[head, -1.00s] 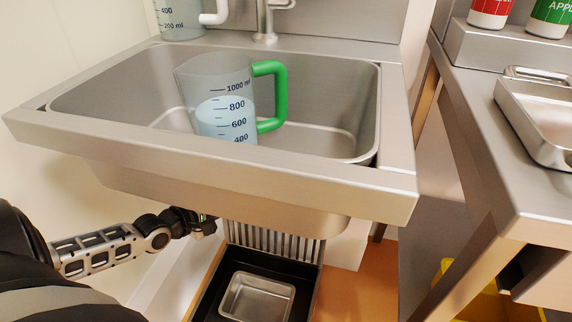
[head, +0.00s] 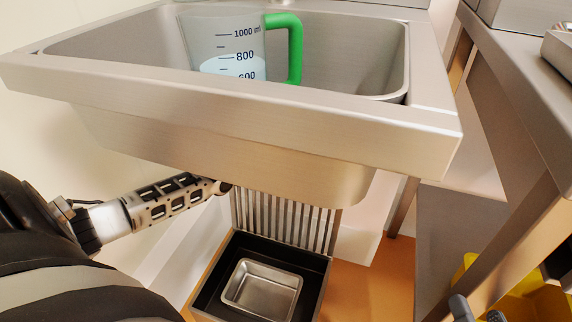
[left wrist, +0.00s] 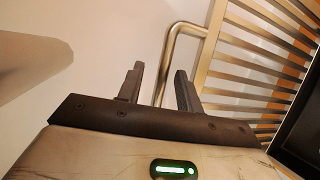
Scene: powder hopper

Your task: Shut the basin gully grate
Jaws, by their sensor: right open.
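The gully grate (head: 285,222), a row of metal bars, stands raised at the back of the black gully box (head: 212,287) under the basin (head: 230,135). In the left wrist view the grate (left wrist: 245,65) fills the upper right, with a bent metal handle (left wrist: 167,65) on its left side. My left gripper (left wrist: 160,85) is open, its two fingers apart on either side of the handle's lower part; contact cannot be told. In the head view the left hand is hidden under the basin. My right gripper (head: 478,312) is open and empty at the bottom right edge.
A small metal tray (head: 262,290) sits in the gully box. A measuring jug (head: 228,50) with a green handle stands in the basin. A steel bench (head: 530,90) is at the right, with a yellow bucket (head: 540,300) below it. Orange floor lies between.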

